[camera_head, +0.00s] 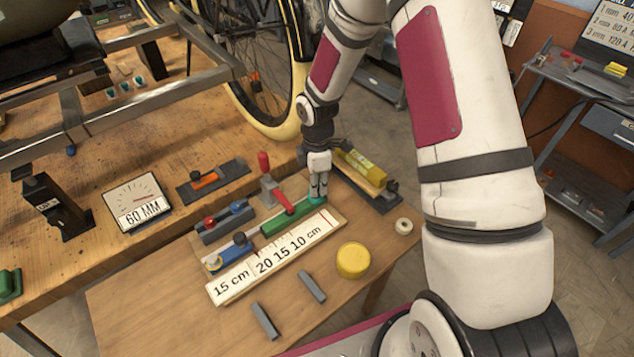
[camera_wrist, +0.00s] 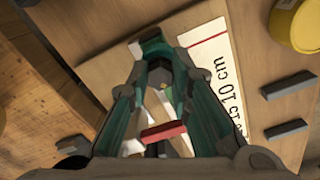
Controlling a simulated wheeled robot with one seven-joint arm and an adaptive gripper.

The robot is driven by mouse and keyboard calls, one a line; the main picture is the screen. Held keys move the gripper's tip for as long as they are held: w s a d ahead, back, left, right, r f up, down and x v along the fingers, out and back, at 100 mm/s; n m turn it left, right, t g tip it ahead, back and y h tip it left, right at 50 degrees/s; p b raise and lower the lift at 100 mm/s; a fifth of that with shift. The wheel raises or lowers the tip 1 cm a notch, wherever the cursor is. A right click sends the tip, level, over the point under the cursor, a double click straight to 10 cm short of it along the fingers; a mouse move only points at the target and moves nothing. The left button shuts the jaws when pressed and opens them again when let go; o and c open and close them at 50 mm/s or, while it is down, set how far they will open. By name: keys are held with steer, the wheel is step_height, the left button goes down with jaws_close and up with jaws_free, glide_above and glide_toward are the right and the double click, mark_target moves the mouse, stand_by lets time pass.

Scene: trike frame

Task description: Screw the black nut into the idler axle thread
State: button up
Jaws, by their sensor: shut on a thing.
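My gripper (camera_head: 318,197) points down at the right end of the green fixture block (camera_head: 283,223) on the small table. Its teal-padded fingers also show in the wrist view (camera_wrist: 157,62), closed in toward each other at the tips. A small dark piece between the tips looks like the black nut (camera_wrist: 159,74); the fingers cover much of it. In the head view the nut is hidden by the fingers. I cannot make out the idler axle thread clearly, nor whether the nut touches it. A red clamp lever (camera_head: 284,202) stands close to the fingers on the left.
A white ruler board (camera_head: 222,289) lies in front of the fixture. A yellow round container (camera_head: 353,260), a pale ring (camera_head: 403,226) and two grey bars (camera_head: 312,286) lie nearby. A yellow block (camera_head: 362,168) sits behind the gripper. The table's front left is clear.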

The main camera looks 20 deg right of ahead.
steer(key=shift+m, duration=0.8)
steer(key=shift+m, duration=0.9)
steer(key=shift+m, duration=0.8)
